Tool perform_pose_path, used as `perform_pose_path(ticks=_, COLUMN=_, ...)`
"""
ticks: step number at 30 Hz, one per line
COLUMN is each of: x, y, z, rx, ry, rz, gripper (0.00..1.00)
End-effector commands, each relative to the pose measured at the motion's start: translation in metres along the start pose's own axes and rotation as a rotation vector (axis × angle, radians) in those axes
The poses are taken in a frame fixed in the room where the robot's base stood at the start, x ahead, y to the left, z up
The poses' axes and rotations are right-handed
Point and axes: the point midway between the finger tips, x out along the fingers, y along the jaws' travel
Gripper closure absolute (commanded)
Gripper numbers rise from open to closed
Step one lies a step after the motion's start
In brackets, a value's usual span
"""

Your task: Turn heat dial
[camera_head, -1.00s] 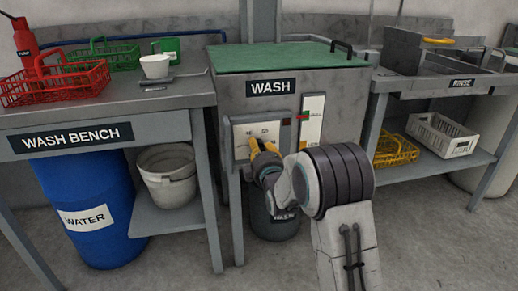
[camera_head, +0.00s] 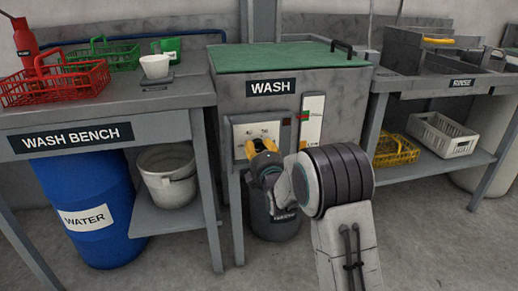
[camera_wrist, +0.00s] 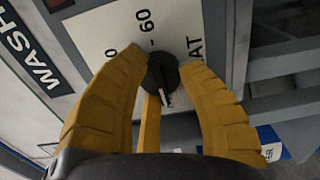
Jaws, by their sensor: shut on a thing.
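The heat dial (camera_wrist: 161,75) is a small round black knob on a white panel (camera_wrist: 100,30), which also shows on the front of the WASH tank in the head view (camera_head: 242,130). The panel has printed numbers, with 60 readable in the wrist view. My gripper (camera_wrist: 163,68) has yellow fingers, one on each side of the dial, shut on it. In the head view my gripper (camera_head: 250,147) is at the panel and hides the dial. A light pointer mark shows on the dial's lower side in the wrist view.
The WASH tank (camera_head: 230,97) has a green lid (camera_head: 280,56). A wash bench (camera_head: 110,115) with red and green baskets stands left, with a blue water barrel (camera_head: 85,200) below. A rinse bench (camera_head: 425,87) stands right. A gauge strip (camera_head: 313,120) is right of the panel.

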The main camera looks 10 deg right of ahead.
Motion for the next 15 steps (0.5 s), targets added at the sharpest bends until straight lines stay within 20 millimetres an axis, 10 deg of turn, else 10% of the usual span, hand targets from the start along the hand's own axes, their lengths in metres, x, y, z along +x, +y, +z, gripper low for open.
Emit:
perform_pose_path(ticks=9, x=0.0010, y=0.0049, z=-0.0034, rx=-0.003, ry=0.005, rz=0.012, gripper=0.97)
perform_pose_path(ticks=10, x=0.0010, y=0.0049, z=-0.0034, rx=-0.003, ry=0.005, rz=0.012, gripper=0.63)
perform_pose_path(ticks=15, x=0.0007, y=0.0033, z=-0.0025, rx=-0.002, ry=0.004, rz=0.008, gripper=0.48)
